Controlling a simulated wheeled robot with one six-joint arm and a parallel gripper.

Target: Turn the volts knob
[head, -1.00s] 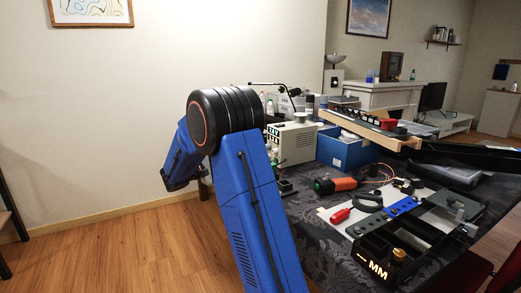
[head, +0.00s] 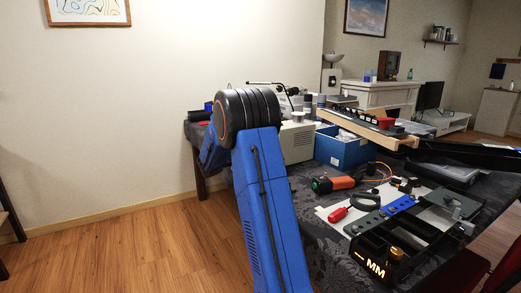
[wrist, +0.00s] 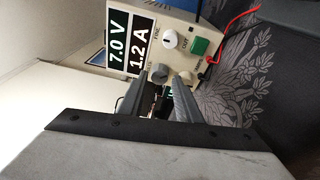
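The power supply shows in the wrist view with its front panel (wrist: 146,14) tilted, its displays reading 7.0 V and 1.2 A. The panel has a white knob (wrist: 169,38), a grey knob (wrist: 159,73) and a second grey knob (wrist: 186,77) partly behind a finger. The small labels are too blurred to tell surely which is the volts knob. My gripper (wrist: 156,90) is open, its fingers apart and pointing at the lower panel near the grey knobs. I see no grip on a knob. In the head view, my arm hides the gripper and part of the power supply (head: 297,143).
A green button (wrist: 200,46) and a red lead (wrist: 232,33) are beside the knobs. On the dark patterned cloth are a blue bin (head: 335,150), an orange-black tool (head: 335,184) and a black tray (head: 385,245). Open floor lies left of the table.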

